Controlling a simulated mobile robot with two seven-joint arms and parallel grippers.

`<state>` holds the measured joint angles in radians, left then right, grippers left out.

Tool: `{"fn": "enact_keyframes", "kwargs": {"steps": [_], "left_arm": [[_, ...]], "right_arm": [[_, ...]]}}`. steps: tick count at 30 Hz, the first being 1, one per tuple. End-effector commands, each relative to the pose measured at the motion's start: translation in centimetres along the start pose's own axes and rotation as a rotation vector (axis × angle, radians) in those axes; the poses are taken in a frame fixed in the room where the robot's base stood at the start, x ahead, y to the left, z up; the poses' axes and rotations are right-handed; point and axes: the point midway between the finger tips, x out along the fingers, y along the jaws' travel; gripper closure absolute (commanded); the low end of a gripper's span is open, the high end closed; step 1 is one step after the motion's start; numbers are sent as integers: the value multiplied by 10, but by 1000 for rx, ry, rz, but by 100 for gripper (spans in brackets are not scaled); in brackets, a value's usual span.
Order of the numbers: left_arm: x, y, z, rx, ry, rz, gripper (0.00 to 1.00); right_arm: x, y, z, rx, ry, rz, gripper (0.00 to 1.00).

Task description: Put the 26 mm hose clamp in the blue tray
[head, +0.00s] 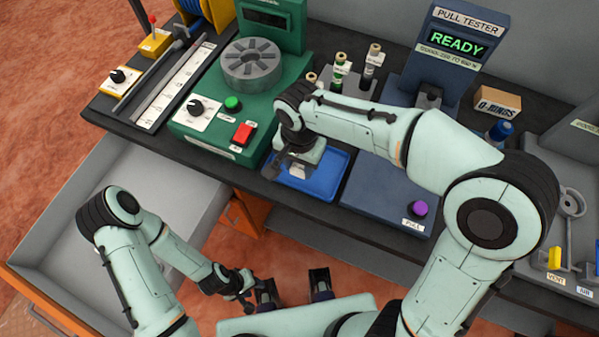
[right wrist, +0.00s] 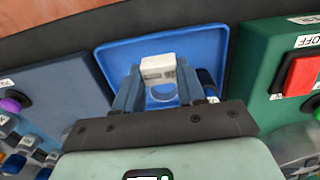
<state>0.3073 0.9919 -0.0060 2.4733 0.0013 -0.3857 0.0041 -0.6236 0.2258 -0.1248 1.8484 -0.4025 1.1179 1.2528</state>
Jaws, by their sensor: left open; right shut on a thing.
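The hose clamp is a pale, boxy piece with a small label and a ring, seen in the right wrist view (right wrist: 158,72). My right gripper (right wrist: 157,88) is shut on it and holds it over the blue tray (right wrist: 110,62). My left gripper (head: 294,288) is open and empty, low in front of the bench.
A green machine (head: 195,115) with red and green buttons stands left of the tray. The blue pull tester (head: 385,200) is close on its right. An open grey drawer (head: 150,170) juts out at the left.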

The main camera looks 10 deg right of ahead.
Motion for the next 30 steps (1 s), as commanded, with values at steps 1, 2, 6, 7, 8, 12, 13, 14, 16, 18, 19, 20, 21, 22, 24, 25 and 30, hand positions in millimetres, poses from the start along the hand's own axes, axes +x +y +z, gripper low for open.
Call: {"fn": "enact_keyframes", "kwargs": {"steps": [1, 2, 6, 7, 8, 12, 13, 14, 16, 18, 19, 20, 21, 22, 24, 25, 30], "left_arm": [[1, 0, 0, 0, 0, 0, 57], [1, 0, 0, 0, 0, 0, 57], [4, -1, 0, 0, -1, 0, 57], [4, -2, 0, 0, -1, 0, 57], [5, -2, 0, 0, -1, 0, 57], [6, -2, 1, -1, -2, -1, 57], [6, -2, 0, -1, -2, -1, 57], [6, -2, 0, -1, -2, -1, 57], [6, -2, 0, -1, -2, -1, 57], [6, -2, 0, -1, -2, -1, 57], [6, -2, 0, -1, -2, -1, 57], [6, -2, 0, -1, -2, -1, 57], [7, -2, 1, -1, -2, -1, 57], [7, -3, 1, -1, -2, -1, 57], [9, -4, 1, -1, -3, -1, 57], [9, -3, 1, -1, -3, -1, 57], [8, -3, 1, -1, -3, -1, 57]], "right_arm": [[4, 0, 0, 0, 0, 1, 91], [5, 0, 0, 0, 0, 0, 91], [23, 1, 0, 0, -1, 3, 91], [28, 0, 0, 0, -1, 3, 91], [33, 0, 0, 0, -1, 3, 91], [47, 0, 0, 1, -1, 1, 91], [48, 0, 0, 1, 0, 0, 91], [48, 0, 0, 1, 0, 0, 91], [48, 0, 0, 1, 0, -1, 91], [48, 0, 0, 1, 0, -1, 91], [48, 0, 0, 1, 0, -1, 91], [48, 0, 0, 1, 0, -1, 91], [48, 0, 0, 1, 0, -1, 91], [49, 0, 0, 0, 0, -1, 91], [52, 0, 0, 0, 0, -1, 91], [51, 0, 0, 0, 0, -1, 51], [50, 0, 0, 0, 0, -1, 35]]}}
